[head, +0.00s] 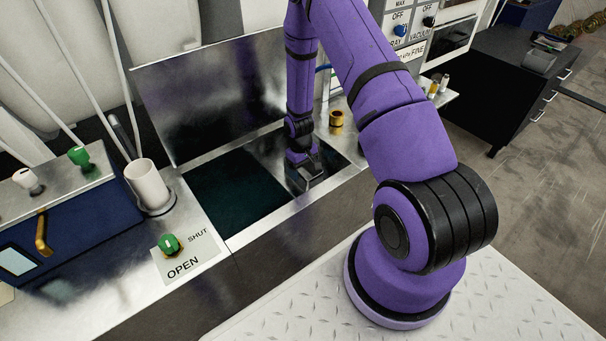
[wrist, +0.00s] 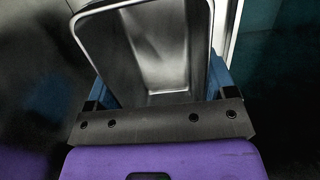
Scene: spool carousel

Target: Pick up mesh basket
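My gripper (head: 308,178) reaches down into the right-hand well of the metal counter in the head view. In the wrist view a grey metal container with a bright rounded rim, perhaps the mesh basket (wrist: 160,62), fills the space ahead of the palm. No mesh can be made out on it. My gripper's (wrist: 158,85) blue fingers stand wide apart, one on each side of the container. Whether they press on its walls cannot be told. The fingertips are partly hidden by its rim. In the head view the container is not clearly visible.
A dark well (head: 235,190) lies left of my gripper, with a raised metal lid (head: 210,95) behind. A white cup (head: 148,186) and a green OPEN/SHUT knob (head: 169,244) are on the left. A brass fitting (head: 336,121) stands behind the right well.

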